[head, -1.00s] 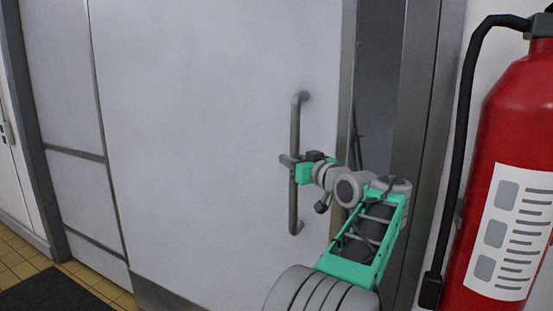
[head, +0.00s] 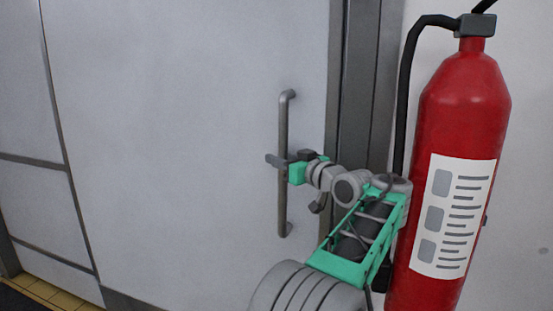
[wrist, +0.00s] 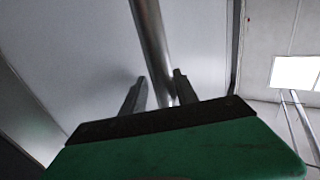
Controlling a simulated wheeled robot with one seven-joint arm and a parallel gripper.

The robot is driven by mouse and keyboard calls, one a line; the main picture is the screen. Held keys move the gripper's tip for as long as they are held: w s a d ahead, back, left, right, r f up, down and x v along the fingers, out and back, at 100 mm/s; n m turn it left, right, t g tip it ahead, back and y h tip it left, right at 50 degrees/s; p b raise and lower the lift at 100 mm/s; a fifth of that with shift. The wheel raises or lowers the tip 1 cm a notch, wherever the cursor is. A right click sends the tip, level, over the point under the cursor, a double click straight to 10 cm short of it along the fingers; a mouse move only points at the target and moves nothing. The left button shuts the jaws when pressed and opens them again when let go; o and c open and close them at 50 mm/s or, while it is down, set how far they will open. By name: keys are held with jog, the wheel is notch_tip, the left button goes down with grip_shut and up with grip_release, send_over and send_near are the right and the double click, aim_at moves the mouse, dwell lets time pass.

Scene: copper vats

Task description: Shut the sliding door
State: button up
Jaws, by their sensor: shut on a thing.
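The sliding door (head: 170,130) is a large pale grey panel that fills the left and middle of the head view. Its right edge meets the grey door frame (head: 362,80), and no gap shows between them. A vertical metal bar handle (head: 283,120) is fixed near the door's right edge. My gripper (head: 277,161) is shut on the handle around its middle. In the wrist view the handle (wrist: 150,40) runs up between the two fingers (wrist: 157,90). The part of the handle behind the fingers is hidden.
A red fire extinguisher (head: 460,110) with a black hose stands close to the right of my arm, in front of a pale wall (head: 525,200). Yellow floor tiles (head: 45,292) and a dark mat (head: 15,300) show at the lower left.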

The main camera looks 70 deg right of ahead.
jog(key=shift+o, duration=0.3)
jog(key=shift+s+d+f, duration=0.2)
jog(key=shift+d+f, duration=0.05)
jog(key=shift+a, duration=0.15)
jog(key=shift+w, duration=0.2)
jog(key=b+v, duration=0.2)
jog(key=v, duration=0.5)
jog(key=shift+f+b, duration=0.15)
jog(key=shift+b, duration=0.25)
jog(key=shift+s+a+r, duration=0.15)
jog(key=shift+s+r, duration=0.05)
jog(key=shift+r, duration=0.05)
